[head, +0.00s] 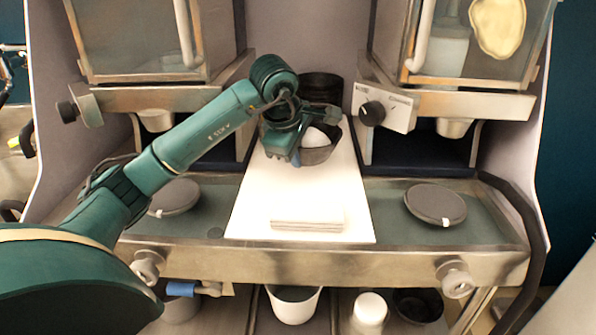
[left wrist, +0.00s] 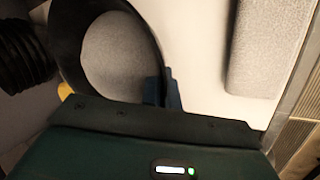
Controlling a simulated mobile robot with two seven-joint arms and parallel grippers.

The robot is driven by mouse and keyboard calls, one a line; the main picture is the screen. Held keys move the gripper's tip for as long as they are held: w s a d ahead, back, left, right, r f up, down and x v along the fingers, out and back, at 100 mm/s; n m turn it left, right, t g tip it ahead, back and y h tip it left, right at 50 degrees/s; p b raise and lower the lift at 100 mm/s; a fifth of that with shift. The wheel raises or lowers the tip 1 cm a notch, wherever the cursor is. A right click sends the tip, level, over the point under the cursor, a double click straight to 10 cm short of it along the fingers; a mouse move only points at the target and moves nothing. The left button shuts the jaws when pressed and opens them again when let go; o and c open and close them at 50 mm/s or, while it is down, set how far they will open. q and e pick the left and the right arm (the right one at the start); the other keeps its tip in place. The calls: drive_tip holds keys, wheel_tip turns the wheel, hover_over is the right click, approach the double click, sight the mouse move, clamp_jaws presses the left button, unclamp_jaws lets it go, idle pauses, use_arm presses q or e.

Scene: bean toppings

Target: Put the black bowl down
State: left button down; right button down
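The black bowl (head: 318,156) is at the back of the white board, with something pale and rounded showing inside it. My left gripper (head: 296,158) reaches in from the left and is at the near left side of this bowl. In the left wrist view the bowl's dark rim (left wrist: 70,50) curves around a grey inside, and the fingertips (left wrist: 164,88) sit on either side of the rim, shut on it. I cannot tell whether the bowl touches the board. My right gripper is in neither view.
The white board (head: 255,205) bears a pale flat block (head: 307,217) near its front. Dark stacked bowls (head: 321,86) stand behind. Round grey lids (head: 435,203) lie at both sides. Dispensers (head: 450,100) flank the board. A white container (head: 293,303) is below the counter.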

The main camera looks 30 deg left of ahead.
use_arm(q)
wheel_tip(320, 180, down, 4)
drive_tip(key=shift+r, duration=0.2)
drive_tip(key=shift+f, duration=0.3)
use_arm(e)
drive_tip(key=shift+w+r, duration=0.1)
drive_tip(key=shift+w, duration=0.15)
use_arm(q)
drive_tip(key=shift+f, duration=0.15)
drive_tip(key=c, duration=1.7)
unclamp_jaws()
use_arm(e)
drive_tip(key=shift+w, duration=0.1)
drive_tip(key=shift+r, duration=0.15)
use_arm(q)
drive_tip(key=v, duration=1.2)
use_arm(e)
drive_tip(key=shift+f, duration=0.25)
